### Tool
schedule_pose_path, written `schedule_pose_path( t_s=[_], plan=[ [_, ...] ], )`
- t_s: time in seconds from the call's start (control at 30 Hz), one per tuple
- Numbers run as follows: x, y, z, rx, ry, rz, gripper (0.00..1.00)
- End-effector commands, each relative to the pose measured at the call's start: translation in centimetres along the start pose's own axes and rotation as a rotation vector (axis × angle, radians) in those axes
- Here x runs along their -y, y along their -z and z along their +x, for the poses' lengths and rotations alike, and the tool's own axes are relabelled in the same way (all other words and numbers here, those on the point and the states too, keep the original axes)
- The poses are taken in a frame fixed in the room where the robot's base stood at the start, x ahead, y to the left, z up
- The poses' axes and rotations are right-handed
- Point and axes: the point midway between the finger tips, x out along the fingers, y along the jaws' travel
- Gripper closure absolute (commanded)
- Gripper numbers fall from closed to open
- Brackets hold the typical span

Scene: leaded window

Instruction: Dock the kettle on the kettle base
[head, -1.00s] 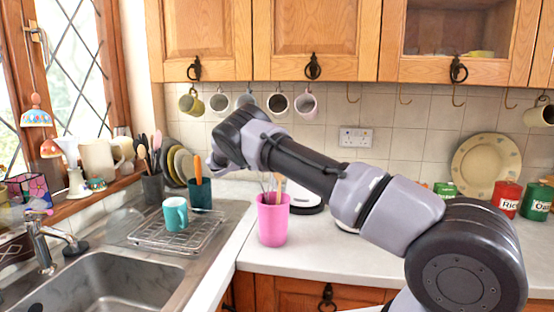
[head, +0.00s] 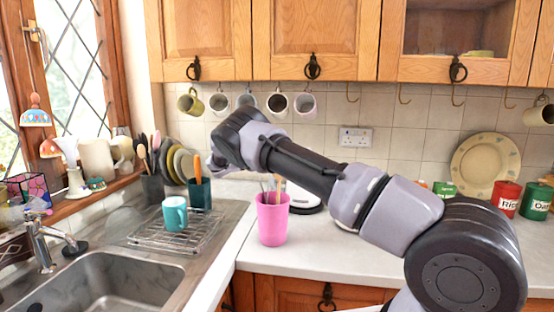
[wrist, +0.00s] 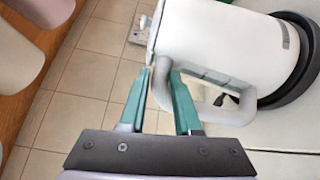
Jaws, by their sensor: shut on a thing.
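The white kettle (wrist: 225,45) fills the upper right of the wrist view, lying sideways in that turned picture. My gripper (wrist: 159,75) has its teal fingers on either side of the kettle's pale grey handle (wrist: 162,92) and is shut on it. A dark ring (wrist: 304,84) shows at the kettle's bottom end; I cannot tell how much of it is the kettle base, or whether the kettle touches it. In the head view my arm hides the gripper and most of that area. A white thing with a dark rim (head: 308,202) shows partly behind my arm.
A pink cup of utensils (head: 272,222) stands at the counter's front, close below my arm. A teal mug (head: 175,213) sits on a wire rack (head: 150,236) by the sink (head: 110,285). Mugs hang from hooks behind. The counter at right front is clear.

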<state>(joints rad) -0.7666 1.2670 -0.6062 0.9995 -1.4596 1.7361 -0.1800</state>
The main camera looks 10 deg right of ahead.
Motion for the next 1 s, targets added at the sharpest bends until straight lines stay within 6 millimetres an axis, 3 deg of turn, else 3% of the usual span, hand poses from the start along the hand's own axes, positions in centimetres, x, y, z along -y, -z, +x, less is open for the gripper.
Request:
schedule_pose_path(
  t_s=[0.23,0.27,0.3,0.7,1.0],
  plan=[
    [0.1,0.1,0.1,-0.001,-0.005,0.002,1.00],
    [0.1,0.1,0.1,-0.001,-0.005,0.002,0.65],
    [0.1,0.1,0.1,-0.001,-0.004,0.002,0.56],
    [0.6,0.1,-0.1,0.001,0.002,-0.002,0.56],
    [0.5,0.1,-2.3,-0.001,-0.001,0.000,0.56]
  ],
)
